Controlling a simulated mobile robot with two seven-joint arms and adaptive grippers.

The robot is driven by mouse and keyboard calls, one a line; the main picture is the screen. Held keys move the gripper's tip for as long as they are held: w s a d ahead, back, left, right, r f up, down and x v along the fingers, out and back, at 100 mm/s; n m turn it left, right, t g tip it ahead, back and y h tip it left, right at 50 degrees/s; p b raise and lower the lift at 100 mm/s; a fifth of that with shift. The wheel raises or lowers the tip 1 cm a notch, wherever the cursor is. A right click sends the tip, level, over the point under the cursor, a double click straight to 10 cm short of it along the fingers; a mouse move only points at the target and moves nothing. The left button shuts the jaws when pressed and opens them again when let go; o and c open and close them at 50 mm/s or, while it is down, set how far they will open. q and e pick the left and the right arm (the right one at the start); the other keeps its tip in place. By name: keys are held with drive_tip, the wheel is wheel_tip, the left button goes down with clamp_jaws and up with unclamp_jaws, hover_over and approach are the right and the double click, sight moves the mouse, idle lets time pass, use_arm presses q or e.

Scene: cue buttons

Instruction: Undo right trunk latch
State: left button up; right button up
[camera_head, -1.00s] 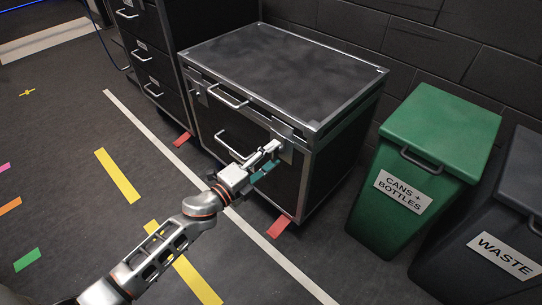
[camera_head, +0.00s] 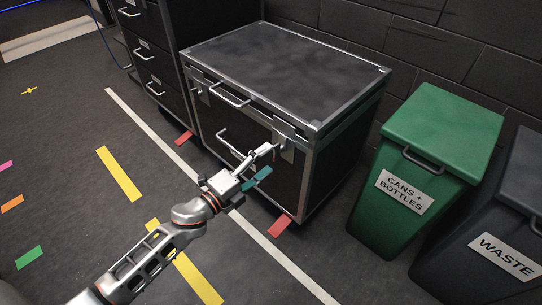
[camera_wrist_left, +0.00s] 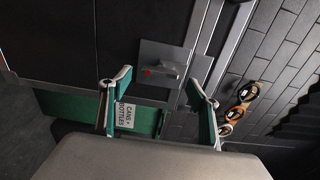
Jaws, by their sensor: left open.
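The black trunk (camera_head: 262,120) with metal edges stands against the wall, its lid down. Its right latch (camera_head: 288,150) is on the front near the right corner, partly covered by a finger of my left gripper. In the left wrist view the latch (camera_wrist_left: 168,68) is a grey plate with a small lever lying across the picture and a red mark at its left end. My left gripper (camera_head: 264,163) is open and empty in front of the latch, its teal-padded fingers spread. In the left wrist view, the fingers (camera_wrist_left: 158,82) frame the latch from below, apparently apart from it. My right gripper is not in view.
The trunk's left latch (camera_head: 202,92) and two front handles are left of my gripper. A green cans and bottles bin (camera_head: 437,150) and a dark waste bin (camera_head: 500,225) stand at right. A drawer cabinet (camera_head: 150,55) is at back left. Floor in front is clear.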

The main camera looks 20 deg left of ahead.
use_arm(q)
drive_tip(key=v, duration=0.8)
drive_tip(key=shift+s, duration=0.3)
drive_tip(key=shift+a, duration=0.1)
